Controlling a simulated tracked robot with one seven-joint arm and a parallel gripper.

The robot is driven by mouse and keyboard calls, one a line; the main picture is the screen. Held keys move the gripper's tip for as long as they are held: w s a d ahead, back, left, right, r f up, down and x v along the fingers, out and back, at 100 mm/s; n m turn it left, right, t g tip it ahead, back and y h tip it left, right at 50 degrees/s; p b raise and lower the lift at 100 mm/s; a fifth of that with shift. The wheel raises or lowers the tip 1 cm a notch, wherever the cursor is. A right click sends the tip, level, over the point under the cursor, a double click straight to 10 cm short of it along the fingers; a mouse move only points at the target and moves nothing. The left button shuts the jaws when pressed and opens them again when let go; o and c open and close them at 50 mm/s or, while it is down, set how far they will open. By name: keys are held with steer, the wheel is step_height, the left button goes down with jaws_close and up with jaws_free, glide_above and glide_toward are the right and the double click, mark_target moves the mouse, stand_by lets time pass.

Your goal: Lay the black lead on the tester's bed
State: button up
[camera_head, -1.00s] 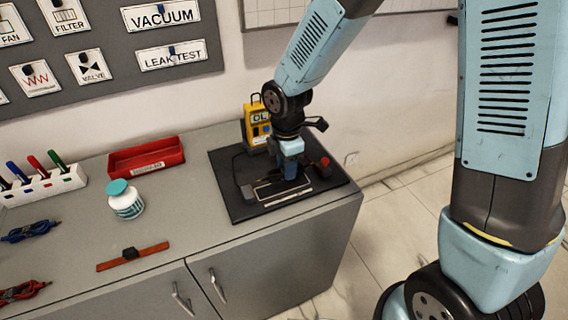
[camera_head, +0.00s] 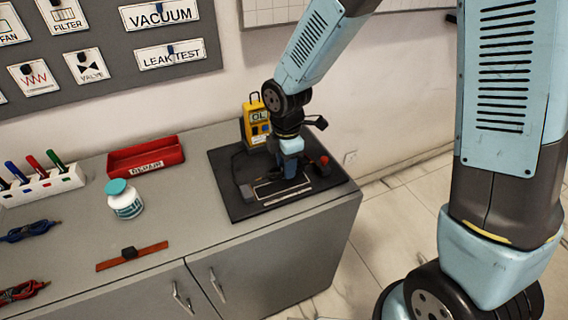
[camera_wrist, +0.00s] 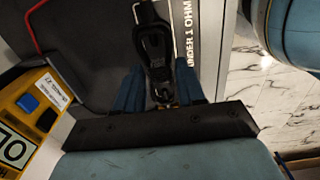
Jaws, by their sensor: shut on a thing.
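My gripper (camera_head: 290,176) is low over the black tester board (camera_head: 228,207) at the back right of the bench. In the wrist view my gripper (camera_wrist: 158,92) has its two blue fingers on either side of the black lead (camera_wrist: 154,45), shut on it. A strip printed "UNDER 1 OHM" (camera_wrist: 189,35) lies to the right of the lead. The pale-outlined bed (camera_head: 268,193) is on the board, just below my gripper in the head view. I cannot tell whether the lead touches it. The yellow tester (camera_head: 255,124) stands at the board's back edge.
A grey block (camera_head: 246,192) and a red-topped post (camera_head: 324,164) flank the bed.

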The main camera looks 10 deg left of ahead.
steer(key=shift+f, duration=2.05)
steer(key=o, duration=1.2)
steer(key=shift+o, duration=0.3)
steer(key=o, duration=0.4)
steer(key=shift+r, duration=4)
steer(key=shift+w+r, duration=0.1)
